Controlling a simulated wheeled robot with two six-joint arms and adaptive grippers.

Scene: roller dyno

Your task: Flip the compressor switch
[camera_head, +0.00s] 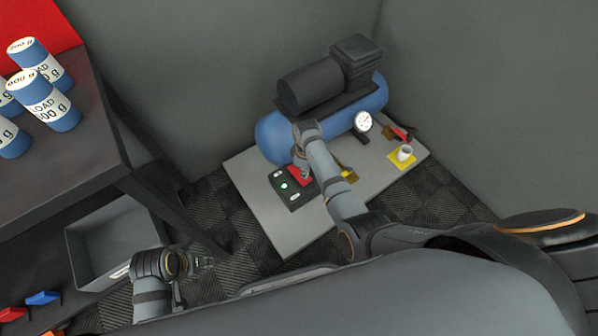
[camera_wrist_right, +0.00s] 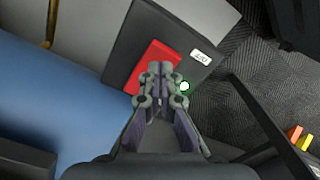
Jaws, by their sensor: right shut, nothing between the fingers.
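The blue compressor (camera_head: 275,135) with its black motor stands on a grey base plate in the corner. In front of it is a black switch box (camera_head: 293,199) with a red rocker switch (camera_head: 299,174) and a lit green lamp (camera_head: 284,185). My right gripper (camera_head: 305,176) is shut and empty, its tips at the red switch. In the right wrist view the shut fingertips (camera_wrist_right: 160,68) overlap the red switch (camera_wrist_right: 152,66), beside the green lamp (camera_wrist_right: 184,86). I cannot tell whether they touch it. My left gripper (camera_head: 203,263) is low by the grey bin, too small to read.
A dark bench (camera_head: 60,165) with several blue load cylinders (camera_head: 47,100) stands at left. A grey bin (camera_head: 118,243) sits below it. A round gauge (camera_head: 363,121) and a white cup (camera_head: 404,153) on a yellow patch are right of my right arm.

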